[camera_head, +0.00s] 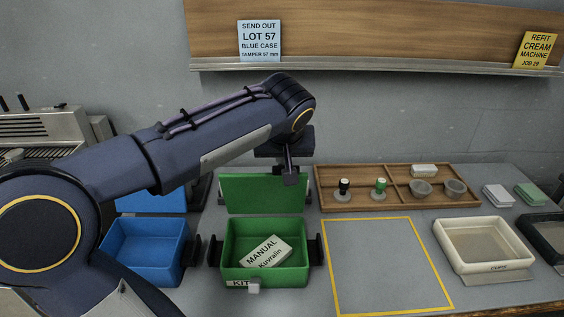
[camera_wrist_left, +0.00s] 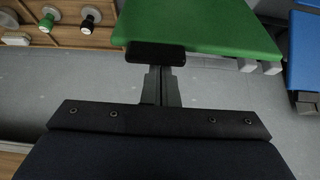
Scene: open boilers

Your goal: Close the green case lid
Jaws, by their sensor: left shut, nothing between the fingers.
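The green case (camera_head: 262,273) stands open on the bench, with a white manual (camera_head: 266,251) inside and a KIT label on its front. Its green lid (camera_head: 262,193) stands up at the back of the case. My left gripper (camera_head: 291,178) is shut and empty, at the lid's top edge, right of its middle. In the left wrist view, the gripper's fingertips (camera_wrist_left: 156,54) overlap the edge of the green lid (camera_wrist_left: 195,22). I cannot tell whether they touch it. My right gripper is out of view.
An open blue case (camera_head: 146,250) stands to the left, partly behind my left arm. A wooden tray (camera_head: 400,206) with tampers and bowls lies at the back right. A yellow-outlined area (camera_head: 385,265) is bare. A cream tray (camera_head: 487,245) stands further right.

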